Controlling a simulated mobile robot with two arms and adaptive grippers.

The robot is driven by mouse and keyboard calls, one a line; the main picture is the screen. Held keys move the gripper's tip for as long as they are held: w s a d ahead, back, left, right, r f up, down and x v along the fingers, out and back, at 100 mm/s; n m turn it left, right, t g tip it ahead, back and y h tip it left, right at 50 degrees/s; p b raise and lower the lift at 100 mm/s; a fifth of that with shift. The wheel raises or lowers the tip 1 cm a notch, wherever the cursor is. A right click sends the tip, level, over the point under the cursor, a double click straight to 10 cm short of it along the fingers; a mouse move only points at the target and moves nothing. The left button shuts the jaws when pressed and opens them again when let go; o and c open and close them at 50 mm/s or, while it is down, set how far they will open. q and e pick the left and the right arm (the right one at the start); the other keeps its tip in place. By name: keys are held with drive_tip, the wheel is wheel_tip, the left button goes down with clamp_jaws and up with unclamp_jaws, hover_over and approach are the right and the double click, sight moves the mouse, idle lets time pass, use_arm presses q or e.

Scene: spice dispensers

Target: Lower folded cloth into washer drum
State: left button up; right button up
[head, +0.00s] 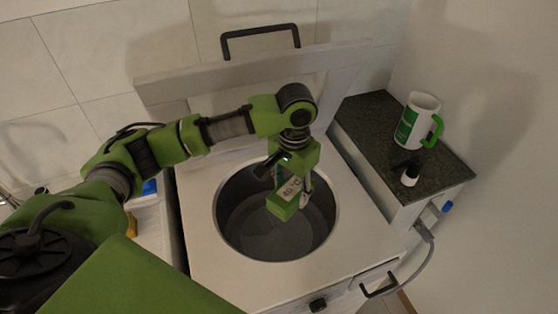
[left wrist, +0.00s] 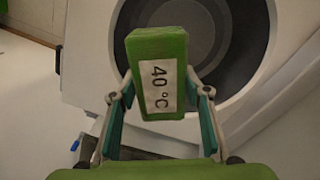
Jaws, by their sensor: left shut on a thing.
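A green folded cloth (head: 284,203) with a white "40 °C" label is held above the open round washer drum (head: 245,235), within the outline of its opening in the head view. My left gripper (head: 290,183) is shut on the cloth. In the left wrist view the cloth (left wrist: 158,75) sits between the two fingers of the gripper (left wrist: 160,100), label facing the camera. The dark drum (left wrist: 225,40) shows behind it. How far the cloth's lower end reaches into the drum is hard to tell. My right gripper is not in view.
The raised washer lid (head: 250,72) with a black handle stands at the back. A dark counter (head: 385,135) to the right holds a white and green mug (head: 416,120) and a small white, black-capped bottle (head: 410,175). A grey hose (head: 428,250) hangs at the right.

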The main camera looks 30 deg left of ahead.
use_arm(q)
drive_tip(key=w+a+f+m+p, duration=0.2)
drive_tip(key=w+a+f+p, duration=0.15)
drive_tip(key=a+p, duration=0.25)
drive_tip(key=shift+m, duration=0.3)
drive_tip(key=shift+w+a+f+b, duration=0.1)
drive_tip(key=shift+a+f+b, duration=0.05)
drive_tip(key=shift+f+b, duration=3.75)
drive_tip(key=shift+w+a+f+b, duration=0.1)
drive_tip(key=shift+f+b, duration=2.55)
drive_tip(key=shift+f, duration=2.4)
drive_tip(key=shift+w+a+f+b, duration=0.1)
drive_tip(key=shift+a+f+b, duration=0.05)
drive_tip(key=shift+f+b, duration=3.75)
drive_tip(key=shift+f+p, duration=0.55)
drive_tip(key=shift+p, duration=0.05)
drive_tip(key=o, duration=1.3)
drive_tip(key=shift+o, duration=0.2)
